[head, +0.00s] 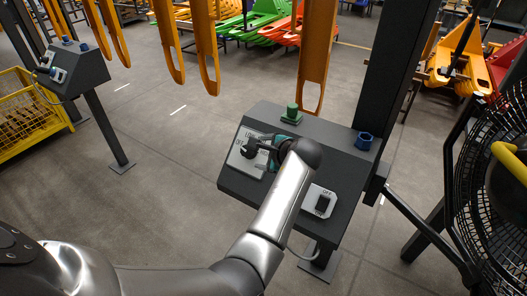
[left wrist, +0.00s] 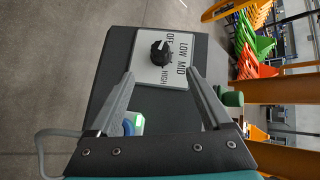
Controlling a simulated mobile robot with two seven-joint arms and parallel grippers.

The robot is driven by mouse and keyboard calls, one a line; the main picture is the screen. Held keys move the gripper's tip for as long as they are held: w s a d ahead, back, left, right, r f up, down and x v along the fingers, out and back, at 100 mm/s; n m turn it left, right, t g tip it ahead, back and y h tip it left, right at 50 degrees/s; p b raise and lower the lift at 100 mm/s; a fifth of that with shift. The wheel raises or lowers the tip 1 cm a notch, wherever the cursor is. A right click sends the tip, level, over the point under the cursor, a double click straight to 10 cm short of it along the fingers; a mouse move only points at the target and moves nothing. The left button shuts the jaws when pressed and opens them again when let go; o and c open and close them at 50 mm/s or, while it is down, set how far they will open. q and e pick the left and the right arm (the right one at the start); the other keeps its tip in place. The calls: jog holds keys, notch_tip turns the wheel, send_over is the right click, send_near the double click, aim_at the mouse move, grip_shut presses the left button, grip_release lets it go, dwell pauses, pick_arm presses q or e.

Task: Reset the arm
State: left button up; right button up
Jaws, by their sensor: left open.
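The control box (head: 245,190) is a dark sloped panel on a post in the middle of the head view. Its white plate (left wrist: 148,72) reads OFF, LOW, MID, HIGH around a black round knob (left wrist: 161,53). The knob also shows in the head view (head: 250,148). My left gripper (head: 268,146) is over the panel, just right of the knob. In the left wrist view its two fingers (left wrist: 159,73) are spread with nothing between them, and the knob lies ahead of the tips. I cannot tell how far apart they are. My right gripper is out of view.
The box also carries a green button (head: 292,113), a blue knob (head: 364,140) and a rocker switch (head: 322,203). A dark pillar (head: 398,70) and a fan (head: 490,180) stand at the right. Orange forks (head: 318,55) hang behind. Open floor (head: 160,160) lies left.

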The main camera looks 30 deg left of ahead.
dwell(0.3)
pick_arm(q)
jog(key=s+d+f+n+g+h, duration=0.15)
jog(key=s+f+n+h, duration=0.4)
jog(key=s, duration=0.95)
jog(key=s+d+n+h, duration=0.2)
jog(key=s+d+n, duration=0.15)
jog(key=s, duration=0.45)
jog(key=s+d+n+h, duration=0.1)
jog(key=s+d+n, duration=0.1)
jog(key=s+d, duration=0.45)
jog(key=s+f+g+b, duration=0.3)
jog(key=f+b, duration=0.6)
jog(key=f, duration=2.2)
jog(key=s+a+f+b, duration=0.1)
jog(key=s+f+b, duration=0.3)
jog(key=s+f, duration=0.4)
jog(key=s+a+f+b, duration=0.2)
jog(key=s+f+b, duration=0.3)
jog(key=f, duration=1)
jog(key=s, duration=0.3)
jog(key=shift+s+a+m, duration=0.3)
